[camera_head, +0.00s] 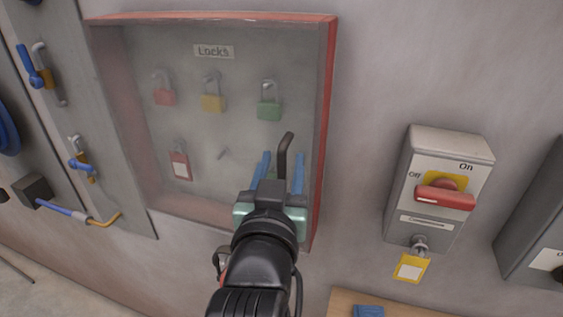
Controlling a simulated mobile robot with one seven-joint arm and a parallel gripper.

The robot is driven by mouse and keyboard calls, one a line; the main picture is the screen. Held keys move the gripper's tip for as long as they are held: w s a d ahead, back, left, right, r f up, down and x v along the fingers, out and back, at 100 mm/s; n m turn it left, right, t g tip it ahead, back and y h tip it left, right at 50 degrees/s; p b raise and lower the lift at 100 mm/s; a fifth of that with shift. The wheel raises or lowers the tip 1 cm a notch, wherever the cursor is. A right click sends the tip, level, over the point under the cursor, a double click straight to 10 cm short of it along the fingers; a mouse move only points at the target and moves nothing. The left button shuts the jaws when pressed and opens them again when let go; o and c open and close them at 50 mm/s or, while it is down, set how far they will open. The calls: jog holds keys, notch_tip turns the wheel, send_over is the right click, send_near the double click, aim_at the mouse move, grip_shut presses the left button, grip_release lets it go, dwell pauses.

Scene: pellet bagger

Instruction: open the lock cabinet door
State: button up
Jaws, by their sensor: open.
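The lock cabinet (330,75) is a red-framed wall box with a see-through front. Its door appears shut. Behind the front hang a red padlock (164,92), a yellow padlock (213,98) and a green padlock (269,105), with a red tag (180,166) below, under a "Locks" label (213,51). A dark bent handle (284,155) stands out at the lower right of the front. My gripper (280,172) is open, its two blue fingers on either side of the handle. Whether they touch it cannot be told. My gripper hides the cabinet's lower right part.
To the right, a grey switch box (440,185) with a red rotary handle (444,196) and a hanging yellow tag (411,267) is on the wall. A wooden surface (345,303) is at the bottom. Pipes and valves (80,165) are at left. The wall between cabinet and switch box is clear.

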grip_shut()
dwell(1.4)
